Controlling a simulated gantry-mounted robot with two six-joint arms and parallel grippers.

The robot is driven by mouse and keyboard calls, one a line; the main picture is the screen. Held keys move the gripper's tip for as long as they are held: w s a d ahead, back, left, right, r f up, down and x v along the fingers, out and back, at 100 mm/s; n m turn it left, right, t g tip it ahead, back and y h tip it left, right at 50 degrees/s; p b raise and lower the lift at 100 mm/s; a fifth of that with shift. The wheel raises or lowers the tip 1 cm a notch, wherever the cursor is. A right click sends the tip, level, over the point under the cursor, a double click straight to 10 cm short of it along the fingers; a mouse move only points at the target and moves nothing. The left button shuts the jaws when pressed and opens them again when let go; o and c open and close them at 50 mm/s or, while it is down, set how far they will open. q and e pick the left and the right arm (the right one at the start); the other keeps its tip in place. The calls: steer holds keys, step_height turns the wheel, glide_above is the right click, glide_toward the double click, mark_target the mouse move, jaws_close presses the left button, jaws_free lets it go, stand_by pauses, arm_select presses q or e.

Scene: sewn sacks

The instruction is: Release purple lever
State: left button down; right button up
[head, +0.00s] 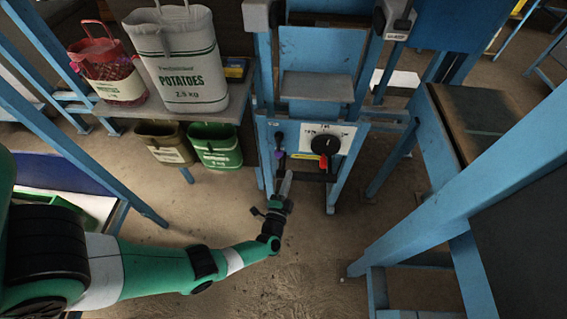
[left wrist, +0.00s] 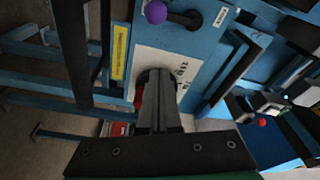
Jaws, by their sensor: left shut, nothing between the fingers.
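The purple lever (head: 279,138) shows small in the head view, on the left part of the blue machine's front. In the left wrist view its purple ball knob (left wrist: 155,12) is at the top edge, on a dark stem that points right. My left gripper (head: 286,182) is in front of and below the lever in the head view, with its fingers pointing up at the panel. In the left wrist view its fingers (left wrist: 157,100) are together, empty and apart from the purple knob. They partly cover the white dial panel (left wrist: 160,62). My right gripper is not in view.
The blue machine (head: 262,90) has a black dial (head: 325,144) on a white plate. A shelf on the left carries a white potato sack (head: 182,65) and a red sack (head: 107,72); green sacks (head: 214,147) hang below. Blue frames stand at right. The floor in front is clear.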

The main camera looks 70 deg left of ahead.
mark_target(279, 146)
arm_select(q)
steer(key=w+a+b, duration=0.1)
steer(key=a+b, duration=0.3)
steer(key=a, duration=0.3)
steer(key=shift+w+a+f, duration=0.4)
steer(key=shift+s, duration=0.1)
